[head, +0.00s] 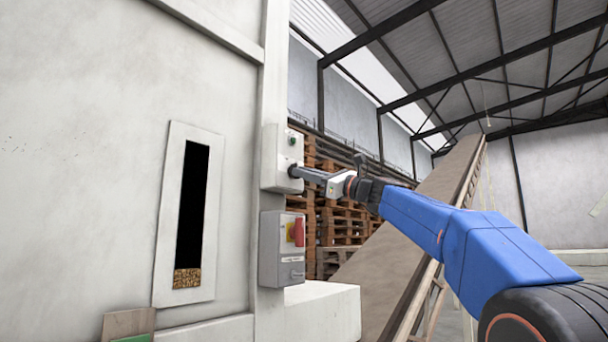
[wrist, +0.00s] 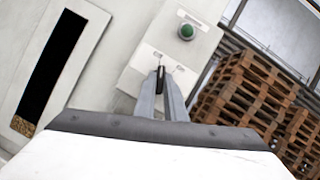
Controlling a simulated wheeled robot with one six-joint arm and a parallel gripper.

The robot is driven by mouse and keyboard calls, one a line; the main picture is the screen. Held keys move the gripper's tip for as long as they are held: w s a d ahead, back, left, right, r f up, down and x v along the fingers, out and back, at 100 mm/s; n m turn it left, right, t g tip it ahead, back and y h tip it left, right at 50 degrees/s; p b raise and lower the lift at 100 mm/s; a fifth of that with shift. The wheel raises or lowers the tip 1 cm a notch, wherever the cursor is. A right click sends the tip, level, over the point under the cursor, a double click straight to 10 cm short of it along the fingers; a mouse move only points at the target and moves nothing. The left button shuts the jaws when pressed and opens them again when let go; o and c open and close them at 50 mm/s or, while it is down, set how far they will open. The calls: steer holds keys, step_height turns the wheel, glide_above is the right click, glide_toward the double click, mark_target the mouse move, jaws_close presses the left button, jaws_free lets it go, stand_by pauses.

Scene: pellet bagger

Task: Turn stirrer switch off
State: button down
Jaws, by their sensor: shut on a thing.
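A light switch box (head: 280,160) is fixed to the edge of the pale machine wall in the head view. It has a small green lamp or button (wrist: 186,32) near its top, clear in the wrist view. Below that, a small dark switch knob (wrist: 161,71) sits between the fingertips of my gripper (wrist: 161,78). My gripper (head: 293,171) reaches in from the right and is shut on the knob. The fingers hide much of it, and I cannot read its position marks.
A grey box with a red handle on yellow (head: 298,232) sits just below. A sight slot (head: 192,215) with pellets at its bottom is to the left. Stacked pallets (wrist: 250,90) and a sloping conveyor (head: 405,250) stand behind and right.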

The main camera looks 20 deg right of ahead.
steer(key=shift+n+g, duration=0.3)
steer(key=shift+n, duration=0.7)
steer(key=shift+n+y, duration=0.3)
steer(key=c, duration=1.8)
jaws_free()
steer(key=shift+d, duration=0.1)
steer(key=v, duration=1.7)
steer(key=shift+d+r, duration=0.1)
steer(key=shift+d, duration=0.15)
